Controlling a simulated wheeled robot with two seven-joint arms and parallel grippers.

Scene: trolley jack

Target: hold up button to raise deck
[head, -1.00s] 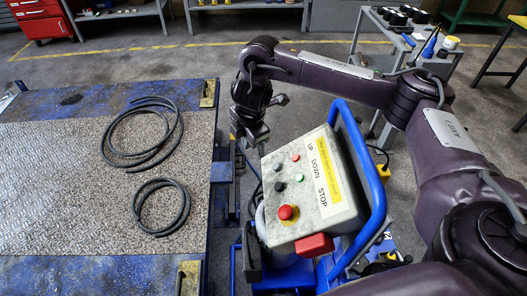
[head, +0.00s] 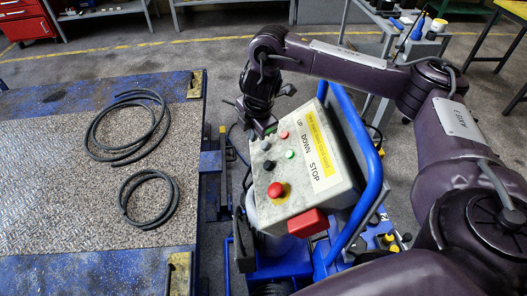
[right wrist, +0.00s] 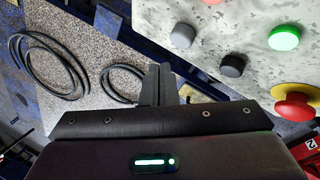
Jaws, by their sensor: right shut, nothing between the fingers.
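The grey-white control box (head: 300,205) stands tilted in a blue frame, with labels UP, DOWN and STOP. The up button (head: 266,146) is the dark grey one in the UP row; it also shows in the right wrist view (right wrist: 183,36). The dark down button (head: 268,166) is beside it. My right gripper (head: 262,130) is at the box's upper left corner, close to the up button. In the right wrist view its fingers (right wrist: 160,72) are shut and empty, and appear apart from the buttons. My left gripper is not in view.
A red stop button (head: 275,190) and a green light (head: 290,155) are on the same panel. A blue tube handle (head: 372,170) curves around the box's right side. The deck (head: 60,190) with two coiled hoses (head: 150,200) lies to the left.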

